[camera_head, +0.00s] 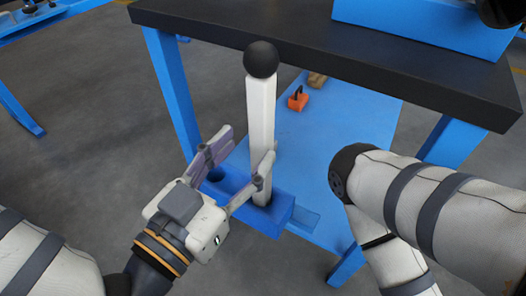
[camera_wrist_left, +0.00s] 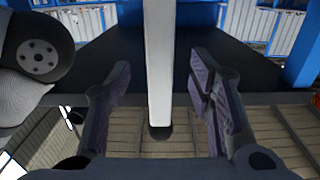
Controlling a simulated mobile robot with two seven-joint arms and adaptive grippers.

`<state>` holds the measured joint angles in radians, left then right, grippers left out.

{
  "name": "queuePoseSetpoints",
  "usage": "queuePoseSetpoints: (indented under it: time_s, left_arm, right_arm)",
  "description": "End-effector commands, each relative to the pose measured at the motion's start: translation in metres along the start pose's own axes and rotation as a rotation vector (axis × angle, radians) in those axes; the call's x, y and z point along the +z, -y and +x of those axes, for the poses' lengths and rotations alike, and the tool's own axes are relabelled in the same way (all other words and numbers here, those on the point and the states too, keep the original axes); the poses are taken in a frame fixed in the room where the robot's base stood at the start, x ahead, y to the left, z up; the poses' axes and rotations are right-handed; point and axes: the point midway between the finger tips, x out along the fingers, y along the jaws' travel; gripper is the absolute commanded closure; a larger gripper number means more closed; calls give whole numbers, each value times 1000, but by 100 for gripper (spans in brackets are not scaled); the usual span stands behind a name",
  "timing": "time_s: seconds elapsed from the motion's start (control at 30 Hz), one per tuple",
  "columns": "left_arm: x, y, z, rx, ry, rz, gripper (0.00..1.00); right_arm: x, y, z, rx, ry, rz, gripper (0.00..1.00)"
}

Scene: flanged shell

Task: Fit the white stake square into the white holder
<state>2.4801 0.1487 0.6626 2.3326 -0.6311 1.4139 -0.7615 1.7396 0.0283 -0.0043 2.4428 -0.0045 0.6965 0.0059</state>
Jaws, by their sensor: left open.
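The white square stake (camera_head: 261,112) stands upright with a black ball (camera_head: 261,59) on its top. Its lower end is at a blue block (camera_head: 283,216) with a dark round hole to the left; whether it is seated is partly hidden. No white holder is visible; the block is blue. My left gripper (camera_head: 248,146) is open, with one finger left of the stake and the other overlapping its lower part. In the left wrist view the stake (camera_wrist_left: 159,65) lies between the spread fingers, with gaps on both sides. My right gripper is out of view; only my right arm shows.
A dark tabletop (camera_head: 320,45) on blue legs stands behind the stake. A blue lower shelf (camera_head: 340,130) carries an orange object (camera_head: 297,100) and a brown one (camera_head: 316,80). A blue box (camera_head: 425,25) sits on the tabletop. Open grey floor lies to the left.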

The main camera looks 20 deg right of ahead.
Motion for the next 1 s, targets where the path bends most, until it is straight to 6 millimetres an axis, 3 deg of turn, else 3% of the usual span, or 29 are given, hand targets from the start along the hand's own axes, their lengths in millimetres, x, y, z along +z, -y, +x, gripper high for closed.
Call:
queuePoseSetpoints:
  time_s: [0.3,0.57,0.8,1.0]
  left_arm:
    - [-4,0,52,1,1,-1,52]
    - [-6,0,57,0,2,-2,52]
    - [-6,0,57,0,2,-2,100]
    - [-7,0,57,0,-2,-1,100]
  right_arm:
    - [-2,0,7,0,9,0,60]
    - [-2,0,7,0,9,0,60]
    - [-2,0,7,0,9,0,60]
    - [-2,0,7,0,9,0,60]
